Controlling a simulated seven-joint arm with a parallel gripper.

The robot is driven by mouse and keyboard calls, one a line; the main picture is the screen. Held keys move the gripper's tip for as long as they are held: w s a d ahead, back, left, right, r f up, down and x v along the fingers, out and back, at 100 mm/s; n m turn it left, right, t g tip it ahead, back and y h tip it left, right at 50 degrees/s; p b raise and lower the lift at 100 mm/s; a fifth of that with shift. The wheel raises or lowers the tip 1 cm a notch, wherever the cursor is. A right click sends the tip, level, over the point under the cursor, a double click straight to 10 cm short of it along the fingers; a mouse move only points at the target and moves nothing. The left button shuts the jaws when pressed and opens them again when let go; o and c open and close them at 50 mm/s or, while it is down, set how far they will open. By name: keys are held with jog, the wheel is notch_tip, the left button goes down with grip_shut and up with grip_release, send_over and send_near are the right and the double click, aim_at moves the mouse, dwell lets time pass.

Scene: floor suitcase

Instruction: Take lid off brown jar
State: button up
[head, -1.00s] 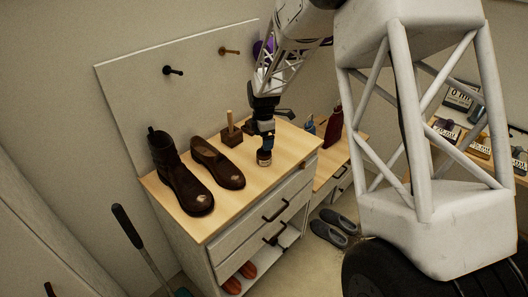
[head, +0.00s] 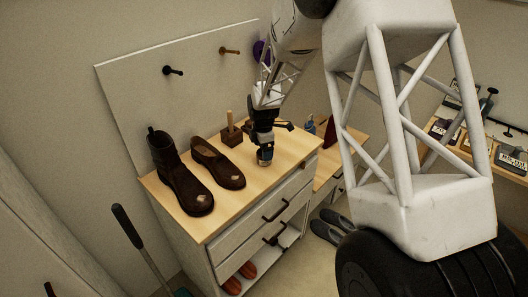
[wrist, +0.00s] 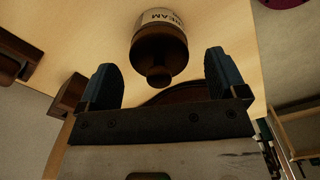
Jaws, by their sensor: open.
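The brown jar (head: 265,162) stands upright on the wooden cabinet top, right of the two shoes. In the wrist view the jar shows a pale label (wrist: 157,18) with dark letters reading "CREAM" in part. Its dark brown lid (wrist: 158,48), with a round knob (wrist: 158,76), sits on the jar. My gripper (head: 264,150) is above the jar, pointing down. In the wrist view my gripper (wrist: 161,62) is open, with one blue finger on each side of the lid and visible gaps between. Nothing is held. In the head view my fingers partly hide the lid.
A dark boot (head: 178,175) and a brown shoe (head: 218,164) stand left of the jar. A wooden block with a peg (head: 231,133) is behind, near the board. A blue bottle (head: 310,125) stands to the right. The front of the cabinet top (head: 250,190) is clear.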

jog(key=c, duration=1)
jog(key=shift+r, duration=0.15)
jog(key=shift+r, duration=0.45)
jog(key=r, duration=0.2)
jog(key=shift+s+r, duration=0.2)
jog(key=shift+r, duration=0.1)
jog(key=s+d, duration=0.1)
jog(key=s, duration=0.4)
jog(key=s+d+r, duration=0.1)
jog(key=s, duration=0.4)
jog(key=s+d, duration=0.1)
jog(key=s, duration=0.4)
jog(key=shift+s+r, duration=0.15)
